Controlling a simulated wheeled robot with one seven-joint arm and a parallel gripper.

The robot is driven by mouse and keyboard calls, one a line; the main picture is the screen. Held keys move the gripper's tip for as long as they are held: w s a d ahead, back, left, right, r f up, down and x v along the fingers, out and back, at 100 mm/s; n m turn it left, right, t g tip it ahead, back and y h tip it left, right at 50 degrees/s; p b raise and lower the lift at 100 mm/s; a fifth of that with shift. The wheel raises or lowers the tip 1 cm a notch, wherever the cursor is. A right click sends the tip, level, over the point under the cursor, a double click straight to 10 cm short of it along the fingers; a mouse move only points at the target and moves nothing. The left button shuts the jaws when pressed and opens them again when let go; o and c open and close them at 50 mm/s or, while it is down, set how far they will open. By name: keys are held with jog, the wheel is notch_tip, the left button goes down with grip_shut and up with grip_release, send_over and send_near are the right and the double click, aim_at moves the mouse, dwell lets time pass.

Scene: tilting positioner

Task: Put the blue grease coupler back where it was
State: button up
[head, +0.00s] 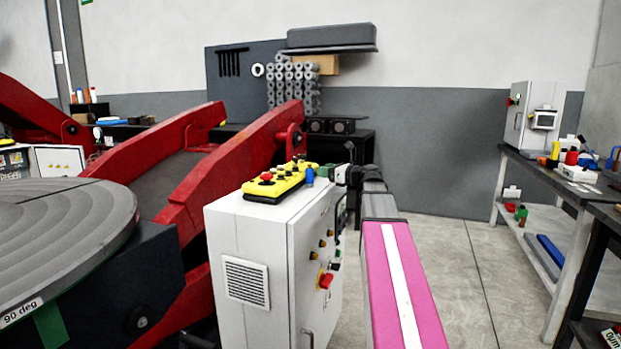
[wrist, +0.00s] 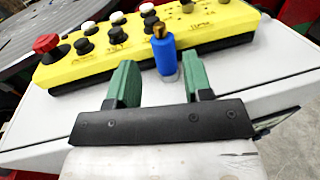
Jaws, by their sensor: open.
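The blue grease coupler (wrist: 166,58), a blue cylinder with a brass tip, stands upright on the white cabinet top, close beside the yellow control pendant (wrist: 100,55). It also shows in the head view as a small blue shape (head: 310,177) at the pendant's right end. My gripper (wrist: 160,64) is open, its green fingers apart, with the coupler in line with the gap between them, around or just beyond the fingertips. I cannot tell how far it is inside the jaws. In the head view my gripper (head: 337,173) is small and partly dark against the background.
The white cabinet (head: 252,235) carries buttons and a red knob on its right face. Red positioner arms (head: 235,160) and a grey round table (head: 65,225) stand to the left. A workbench (head: 565,178) with tools is at the right. Floor between is clear.

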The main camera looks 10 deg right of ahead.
aim_at(311, 168)
jog(key=x, duration=0.6)
jog(key=shift+w+a+f, duration=0.15)
jog(key=shift+w+a, duration=0.05)
jog(key=shift+w, duration=0.1)
jog(key=c, duration=0.8)
jog(key=shift+c, duration=0.2)
